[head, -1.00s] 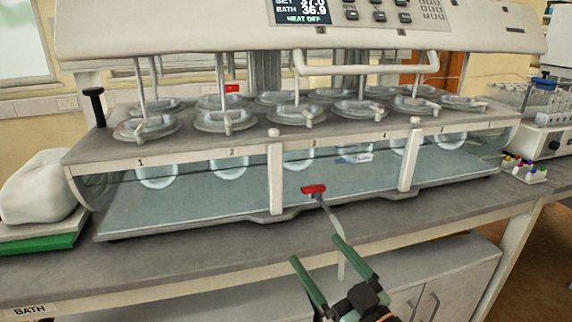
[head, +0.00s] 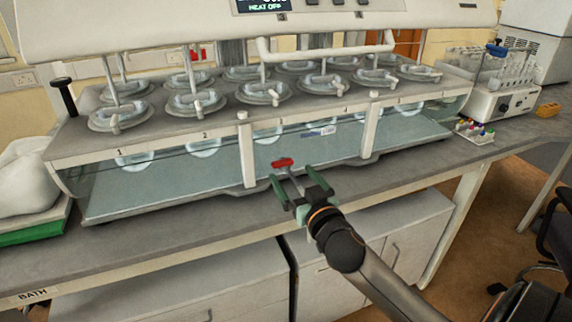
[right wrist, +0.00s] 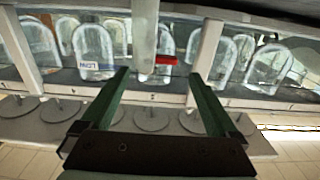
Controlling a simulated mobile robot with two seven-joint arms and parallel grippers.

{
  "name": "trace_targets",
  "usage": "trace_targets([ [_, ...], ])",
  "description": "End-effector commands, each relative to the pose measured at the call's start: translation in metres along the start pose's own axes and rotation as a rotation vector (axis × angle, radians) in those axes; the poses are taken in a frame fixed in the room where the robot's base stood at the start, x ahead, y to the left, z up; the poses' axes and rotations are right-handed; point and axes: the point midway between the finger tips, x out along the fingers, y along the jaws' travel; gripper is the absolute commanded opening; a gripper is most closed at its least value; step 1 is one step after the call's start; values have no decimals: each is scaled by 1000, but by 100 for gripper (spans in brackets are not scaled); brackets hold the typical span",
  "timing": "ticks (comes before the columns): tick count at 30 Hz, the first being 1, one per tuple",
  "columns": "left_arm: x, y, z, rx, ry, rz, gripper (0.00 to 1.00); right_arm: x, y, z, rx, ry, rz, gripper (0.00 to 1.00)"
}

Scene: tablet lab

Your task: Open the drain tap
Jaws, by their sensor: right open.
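The drain tap has a red handle (head: 283,162) on a pale spout at the front of the water bath (head: 220,178). My right gripper (head: 294,177) is open, its green fingers just below the handle, with the spout showing between them. In the right wrist view, which looks upside down, the red handle (right wrist: 166,60) lies ahead of the open fingers of my right gripper (right wrist: 159,75), nearer the right finger, beside the pale spout (right wrist: 145,35). Nothing is held. I cannot tell whether a finger touches the tap. My left gripper is not in view.
Glass vessels (right wrist: 98,45) hang in the bath behind its front wall. White posts (head: 247,155) stand at the front. A bench edge (head: 190,252) runs below, with cabinets (head: 390,235) under it.

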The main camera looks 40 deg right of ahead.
Motion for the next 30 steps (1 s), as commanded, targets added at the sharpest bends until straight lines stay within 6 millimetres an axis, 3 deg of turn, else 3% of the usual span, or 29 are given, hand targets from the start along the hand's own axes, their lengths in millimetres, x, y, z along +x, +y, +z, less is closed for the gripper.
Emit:
trace_targets([
  [3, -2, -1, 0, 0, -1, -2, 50, 20, 0, -2, -1, 2, 0, 95],
  [9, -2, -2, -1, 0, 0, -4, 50, 42, 0, 0, 0, 1, -1, 95],
  [21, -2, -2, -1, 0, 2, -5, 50, 48, -1, 0, 0, 0, -2, 95],
  [30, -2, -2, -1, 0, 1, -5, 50, 48, -1, 0, 0, 0, -2, 64],
])
